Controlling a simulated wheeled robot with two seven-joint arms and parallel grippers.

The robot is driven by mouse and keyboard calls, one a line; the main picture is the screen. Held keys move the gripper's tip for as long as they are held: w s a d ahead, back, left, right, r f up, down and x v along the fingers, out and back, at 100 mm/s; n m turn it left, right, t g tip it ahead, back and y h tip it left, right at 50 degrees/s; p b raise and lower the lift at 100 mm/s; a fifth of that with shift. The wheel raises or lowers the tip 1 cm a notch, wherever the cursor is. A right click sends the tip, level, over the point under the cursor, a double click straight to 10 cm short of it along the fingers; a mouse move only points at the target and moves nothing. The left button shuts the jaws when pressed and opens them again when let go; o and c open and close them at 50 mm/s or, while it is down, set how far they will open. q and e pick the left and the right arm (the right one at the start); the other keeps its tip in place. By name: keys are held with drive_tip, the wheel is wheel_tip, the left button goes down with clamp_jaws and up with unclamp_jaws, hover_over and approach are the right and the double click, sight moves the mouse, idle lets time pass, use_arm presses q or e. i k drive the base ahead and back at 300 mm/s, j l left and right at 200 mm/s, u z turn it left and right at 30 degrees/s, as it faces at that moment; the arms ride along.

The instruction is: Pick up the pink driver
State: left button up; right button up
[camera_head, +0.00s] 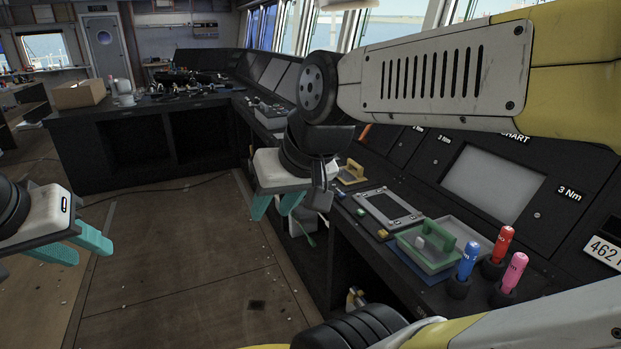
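The pink driver (515,272) stands upright, slightly tilted, in a dark round holder at the right end of the console ledge. The red driver (502,245) stands just behind it, and the blue driver (467,260) stands to its left, each in its own dark holder. My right gripper (274,213) hangs over the floor left of the console, its teal fingers apart and empty, well left of the drivers. My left gripper (92,256) is at the far left over the floor, its teal fingers apart and empty.
A green tray with a handle (432,242) sits left of the drivers, with a grey tablet-like device (389,207) beyond it. Sloped panels with a screen (494,184) rise behind the drivers. A cardboard box (79,94) stands on the back counter. The floor is mostly clear.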

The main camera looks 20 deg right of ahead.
sight(518, 263)
drive_tip(key=i+z, duration=0.2)
drive_tip(key=i, duration=0.3)
drive_tip(key=i+j+z, duration=0.2)
drive_tip(key=i, duration=0.3)
drive_tip(key=i+l+z, duration=0.15)
drive_tip(key=z, duration=0.25)
drive_tip(key=i+z, duration=0.25)
drive_tip(key=z, duration=0.15)
drive_tip(key=i+z, duration=0.25)
drive_tip(key=z, duration=0.2)
drive_tip(key=i+z, duration=0.25)
drive_tip(key=z, duration=2.25)
drive_tip(key=k+j, duration=0.1)
drive_tip(key=k, duration=0.2)
